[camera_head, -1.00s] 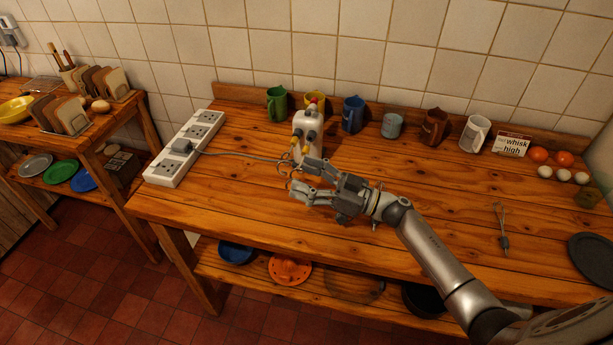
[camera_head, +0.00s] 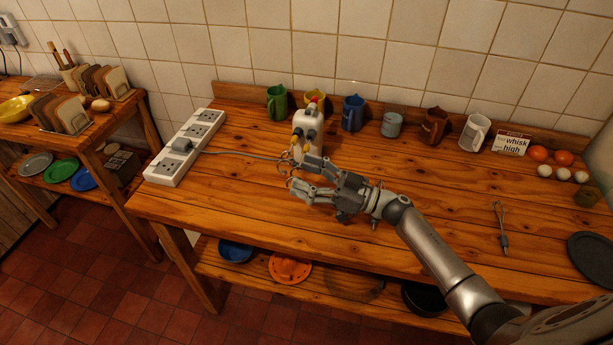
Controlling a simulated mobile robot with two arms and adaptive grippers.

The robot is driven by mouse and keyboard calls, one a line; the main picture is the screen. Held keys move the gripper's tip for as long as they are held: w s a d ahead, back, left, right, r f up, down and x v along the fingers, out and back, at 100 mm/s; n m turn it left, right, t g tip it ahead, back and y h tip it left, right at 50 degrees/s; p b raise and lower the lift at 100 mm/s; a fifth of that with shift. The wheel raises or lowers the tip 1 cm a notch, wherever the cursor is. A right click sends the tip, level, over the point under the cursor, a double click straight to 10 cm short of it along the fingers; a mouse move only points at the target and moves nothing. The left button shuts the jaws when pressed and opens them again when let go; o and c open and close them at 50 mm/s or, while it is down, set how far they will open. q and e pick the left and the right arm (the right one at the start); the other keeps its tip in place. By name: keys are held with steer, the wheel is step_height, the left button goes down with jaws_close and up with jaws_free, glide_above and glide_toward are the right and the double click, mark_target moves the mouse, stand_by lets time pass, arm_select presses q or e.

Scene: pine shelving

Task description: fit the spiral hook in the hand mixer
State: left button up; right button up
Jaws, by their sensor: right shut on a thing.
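The hand mixer (camera_head: 307,121), white with dark sockets facing the front and a red spot on top, stands on the table, with a grey cable running to the power strip. My right gripper (camera_head: 300,172) is just in front of the mixer's lower part. It is shut on the spiral hook (camera_head: 284,168), a thin metal loop that shows at its fingertips. The fingers hide part of the hook, and I cannot tell whether it touches the mixer. My left gripper is not in view.
A white power strip (camera_head: 185,147) lies at the table's left end. Mugs stand along the back, including a blue one (camera_head: 352,114). A whisk (camera_head: 503,228) lies at the right, near a dark plate (camera_head: 592,259). A sign (camera_head: 510,144) reads "whisk high".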

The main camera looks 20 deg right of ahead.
steer(key=shift+w+d+b, duration=0.6)
steer(key=shift+w+d, duration=0.15)
steer(key=shift+w, duration=0.3)
steer(key=o, duration=0.9)
steer(key=shift+o, duration=0.3)
steer(key=v, duration=0.7)
steer(key=shift+d, duration=0.2)
steer(key=shift+s+f, duration=0.1)
steer(key=shift+s, duration=0.05)
